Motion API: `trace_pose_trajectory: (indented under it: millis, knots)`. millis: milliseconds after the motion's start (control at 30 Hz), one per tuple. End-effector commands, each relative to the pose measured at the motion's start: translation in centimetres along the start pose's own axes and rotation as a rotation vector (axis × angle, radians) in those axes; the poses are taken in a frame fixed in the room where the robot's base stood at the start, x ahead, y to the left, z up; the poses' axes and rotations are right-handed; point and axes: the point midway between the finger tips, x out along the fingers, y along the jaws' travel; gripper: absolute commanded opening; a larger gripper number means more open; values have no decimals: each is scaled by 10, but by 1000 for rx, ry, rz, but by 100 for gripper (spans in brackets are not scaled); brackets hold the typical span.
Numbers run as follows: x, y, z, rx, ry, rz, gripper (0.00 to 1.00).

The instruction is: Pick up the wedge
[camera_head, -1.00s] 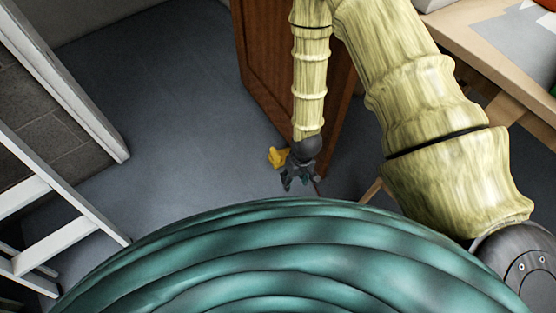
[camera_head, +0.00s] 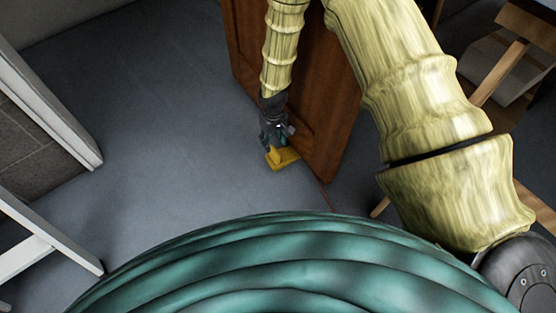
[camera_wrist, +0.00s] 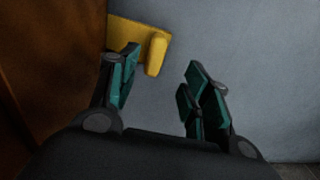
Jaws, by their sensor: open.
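The yellow wedge (camera_head: 284,158) lies on the floor beside the lower edge of the brown door. My gripper (camera_head: 271,143) hangs just above and behind it in the head view and hides part of it. In the wrist view the wedge (camera_wrist: 133,38) is at the upper left, beyond the left finger, with a raised end towards the middle. The gripper (camera_wrist: 160,75) is open, and the gap between its fingers shows bare floor. The left finger overlaps the wedge in the picture; I cannot tell whether they touch.
The brown door (camera_head: 330,120) stands close to the right of the wedge. A white-edged frame (camera_head: 45,105) and white ladder-like rails (camera_head: 40,240) are at the left. A wooden-legged piece of furniture (camera_head: 505,70) is at the right. Grey floor (camera_head: 180,110) left of the wedge is clear.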

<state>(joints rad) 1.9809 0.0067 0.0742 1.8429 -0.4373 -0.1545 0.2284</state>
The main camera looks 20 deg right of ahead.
Motion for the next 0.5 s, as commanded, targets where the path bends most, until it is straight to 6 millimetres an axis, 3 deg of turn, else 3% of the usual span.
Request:
trace_pose_trajectory:
  millis: [267,500]
  knots:
    - [17,0,-6,-6,-1,6,48]
    - [51,1,-6,-5,-1,6,48]
